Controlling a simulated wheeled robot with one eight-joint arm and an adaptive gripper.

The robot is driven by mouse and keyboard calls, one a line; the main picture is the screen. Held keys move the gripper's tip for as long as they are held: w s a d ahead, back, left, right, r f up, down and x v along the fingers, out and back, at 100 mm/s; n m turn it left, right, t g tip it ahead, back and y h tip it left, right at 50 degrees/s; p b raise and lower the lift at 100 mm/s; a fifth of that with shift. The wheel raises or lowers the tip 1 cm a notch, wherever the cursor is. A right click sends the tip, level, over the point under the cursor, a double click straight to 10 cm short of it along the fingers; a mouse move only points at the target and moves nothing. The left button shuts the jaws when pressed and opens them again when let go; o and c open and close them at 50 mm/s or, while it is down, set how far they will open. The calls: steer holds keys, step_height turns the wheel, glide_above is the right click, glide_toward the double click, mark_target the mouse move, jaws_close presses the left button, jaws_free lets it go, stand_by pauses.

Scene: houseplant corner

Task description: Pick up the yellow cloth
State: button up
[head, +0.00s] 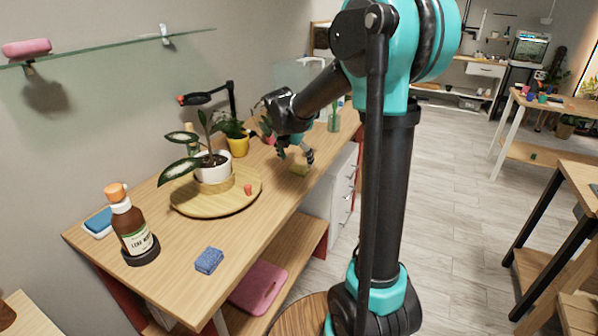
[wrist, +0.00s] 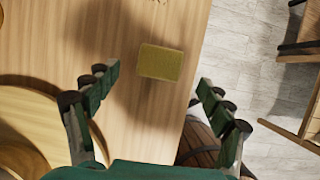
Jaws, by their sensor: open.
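The yellow cloth (wrist: 160,62) lies flat on the wooden table, near its edge, as a small folded rectangle. In the head view it shows as a small yellow patch (head: 299,170) just beside my gripper (head: 296,156). In the wrist view my gripper (wrist: 154,92) is open and empty, with its fingers spread wide. The cloth shows ahead of the gap between the fingers, and nothing covers it there. My gripper appears to be above the table; its exact height is hard to tell.
A round wooden tray (head: 240,202) with a potted plant (head: 213,168) stands left of my gripper. A yellow pot (head: 238,147) is behind. A brown bottle (head: 132,226) and blue sponge (head: 209,260) sit nearer. The table edge (wrist: 196,70) runs right of the cloth.

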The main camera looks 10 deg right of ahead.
mark_target(299, 167)
steer(key=x, duration=0.4)
steer(key=shift+d+f, duration=0.1)
steer(key=shift+f, duration=0.1)
steer(key=c, duration=1.1)
steer(key=shift+r, duration=0.1)
